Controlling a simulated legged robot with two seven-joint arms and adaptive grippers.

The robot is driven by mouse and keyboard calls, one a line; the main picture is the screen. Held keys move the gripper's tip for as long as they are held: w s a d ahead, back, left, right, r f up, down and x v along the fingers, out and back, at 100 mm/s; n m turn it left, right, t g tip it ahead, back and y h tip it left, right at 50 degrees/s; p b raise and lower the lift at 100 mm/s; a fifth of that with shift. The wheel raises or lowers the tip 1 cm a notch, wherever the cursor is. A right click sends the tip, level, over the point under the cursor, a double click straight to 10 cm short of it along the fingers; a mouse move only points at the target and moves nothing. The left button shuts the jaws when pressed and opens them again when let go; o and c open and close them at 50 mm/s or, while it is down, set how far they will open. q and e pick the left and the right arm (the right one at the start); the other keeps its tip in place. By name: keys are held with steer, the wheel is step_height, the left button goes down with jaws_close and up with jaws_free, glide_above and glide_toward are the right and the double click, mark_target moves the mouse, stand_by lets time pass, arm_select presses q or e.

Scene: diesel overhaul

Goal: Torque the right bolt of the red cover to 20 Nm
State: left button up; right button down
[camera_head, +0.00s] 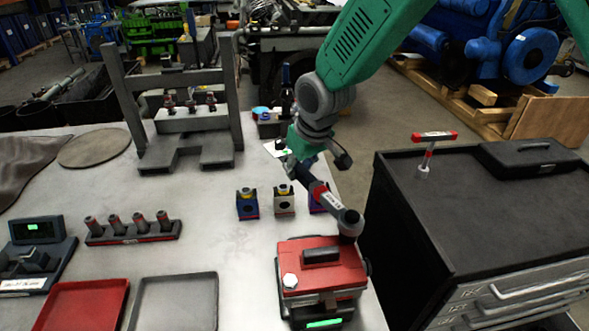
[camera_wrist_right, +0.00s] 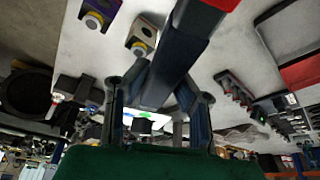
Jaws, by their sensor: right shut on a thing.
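The red cover (camera_head: 335,274) sits at the front right of the bench on a dark unit with a green-lit strip. A pale hex bolt (camera_head: 291,281) shows at its left. My right gripper (camera_head: 303,168) is shut on a dark torque wrench (camera_head: 328,199) with a red band, held tilted down toward the cover. The wrench head (camera_head: 350,217) is over the cover's back right corner and hides the right bolt; I cannot tell whether they touch. In the right wrist view the wrench (camera_wrist_right: 180,58) runs up from between the fingers (camera_wrist_right: 155,100). My left gripper is out of view.
Blue (camera_head: 247,208) and white (camera_head: 284,203) blocks stand behind the cover, beside a purple one. A press frame (camera_head: 226,100), socket rack (camera_head: 130,232), red tray (camera_head: 84,305) and grey tray (camera_head: 178,300) are left. A tool cabinet (camera_head: 420,190) stands right, with a red T-handle tool (camera_head: 433,140).

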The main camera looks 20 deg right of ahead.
steer(key=shift+w+d, duration=0.15)
steer(key=shift+d, duration=0.15)
steer(key=shift+d+m, duration=0.45)
steer(key=shift+m, duration=0.05)
steer(key=shift+d, duration=0.1)
steer(key=shift+d+r+m+h, duration=0.1)
steer(key=shift+d+m+h, duration=0.2)
steer(key=shift+d, duration=0.05)
steer(key=shift+d, duration=0.15)
stand_by(0.4)
steer(key=shift+d+m, duration=0.25)
steer(key=shift+m, duration=0.05)
stand_by(0.4)
